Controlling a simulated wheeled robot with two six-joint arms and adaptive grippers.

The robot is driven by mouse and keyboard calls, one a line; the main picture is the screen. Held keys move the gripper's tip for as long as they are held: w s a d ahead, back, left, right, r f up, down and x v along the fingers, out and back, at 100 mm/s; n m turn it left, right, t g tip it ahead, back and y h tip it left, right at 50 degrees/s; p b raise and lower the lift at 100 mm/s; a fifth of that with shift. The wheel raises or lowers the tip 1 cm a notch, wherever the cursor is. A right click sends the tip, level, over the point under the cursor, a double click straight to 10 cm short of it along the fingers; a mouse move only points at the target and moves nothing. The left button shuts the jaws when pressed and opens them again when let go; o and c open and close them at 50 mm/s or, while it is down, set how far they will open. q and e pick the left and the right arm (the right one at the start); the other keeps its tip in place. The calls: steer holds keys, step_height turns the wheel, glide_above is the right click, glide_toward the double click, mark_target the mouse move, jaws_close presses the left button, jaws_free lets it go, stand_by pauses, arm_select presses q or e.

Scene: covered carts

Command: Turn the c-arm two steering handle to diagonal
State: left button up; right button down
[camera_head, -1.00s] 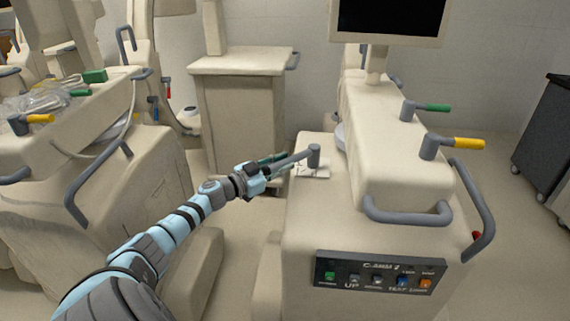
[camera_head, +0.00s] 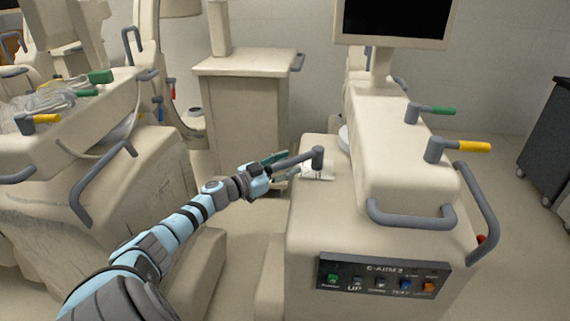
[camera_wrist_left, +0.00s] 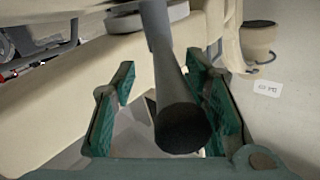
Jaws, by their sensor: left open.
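The C-arm two unit (camera_head: 345,225), with "C-ARM 2" on its front panel, stands right of centre. Its grey steering handle (camera_head: 298,159) has a short upright post on the left ledge, and its bar points left toward my arm. My left gripper (camera_head: 279,168) is open at the bar's free end. In the left wrist view the handle's dark round end (camera_wrist_left: 182,128) lies between the two green finger pads (camera_wrist_left: 165,108), with gaps visible on both sides. A white label (camera_head: 318,172) under the post is partly hidden. My right gripper is out of view.
Levers with green (camera_head: 443,110) and yellow (camera_head: 474,147) grips sit on the unit's top. A grey rail (camera_head: 410,220) crosses its front. Another covered cart (camera_head: 60,190) stands left, a pale cabinet (camera_head: 245,66) behind, and a dark cart (camera_head: 550,140) far right.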

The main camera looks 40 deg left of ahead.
mark_target(271, 172)
arm_select(q)
steer(key=s, duration=0.5)
steer(key=s+a, duration=0.1)
steer(key=s, duration=0.1)
steer(key=shift+s, duration=0.15)
